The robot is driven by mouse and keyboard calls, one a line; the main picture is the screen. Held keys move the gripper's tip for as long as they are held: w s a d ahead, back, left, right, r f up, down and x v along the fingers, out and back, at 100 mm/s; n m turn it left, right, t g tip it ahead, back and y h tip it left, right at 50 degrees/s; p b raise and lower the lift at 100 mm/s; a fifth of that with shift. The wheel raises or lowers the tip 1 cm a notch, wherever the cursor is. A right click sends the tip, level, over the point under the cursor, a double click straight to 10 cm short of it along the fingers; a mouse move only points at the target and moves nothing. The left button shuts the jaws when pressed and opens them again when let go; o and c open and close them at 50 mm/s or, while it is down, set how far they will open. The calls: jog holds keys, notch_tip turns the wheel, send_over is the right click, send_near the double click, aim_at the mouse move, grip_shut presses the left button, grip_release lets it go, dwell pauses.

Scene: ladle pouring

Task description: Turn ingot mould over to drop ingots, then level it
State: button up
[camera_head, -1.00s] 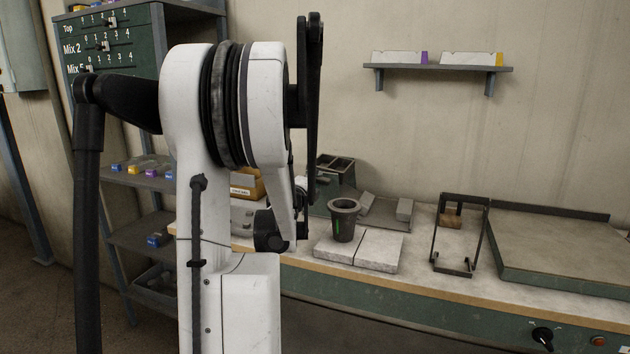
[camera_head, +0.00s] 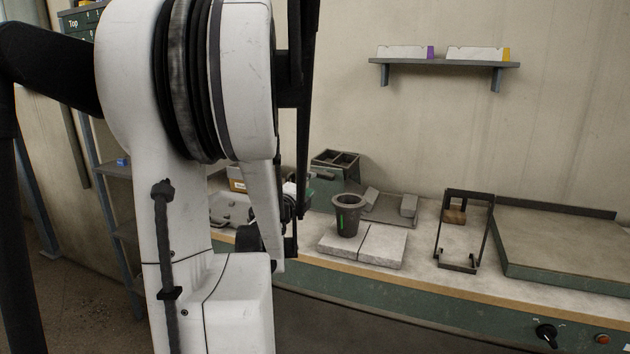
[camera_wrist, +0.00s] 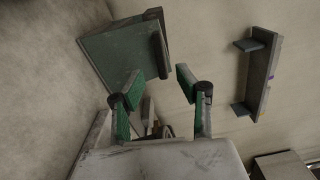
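I cannot tell for certain which piece is the ingot mould. A dark piece with two open compartments (camera_head: 335,160) sits upright on a green block at the back of the bench. Two light grey bars, perhaps ingots, stand apart on a dark plate (camera_head: 388,213); one is the left bar (camera_head: 370,199), the other the right bar (camera_head: 408,205). In the wrist view my gripper (camera_wrist: 161,80) has its green-padded fingers spread, with nothing seen held between the tips. In the head view my arm mostly hides the gripper, near the green block.
A dark cup (camera_head: 348,215) stands on pale slabs (camera_head: 385,248). Right of it are a dark metal frame (camera_head: 463,230) and a large flat green-sided slab (camera_head: 565,250). A wall shelf (camera_head: 445,64) hangs above. A grey metal piece (camera_head: 230,213) is partly behind my arm.

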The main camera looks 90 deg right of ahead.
jog(key=shift+v, duration=1.25)
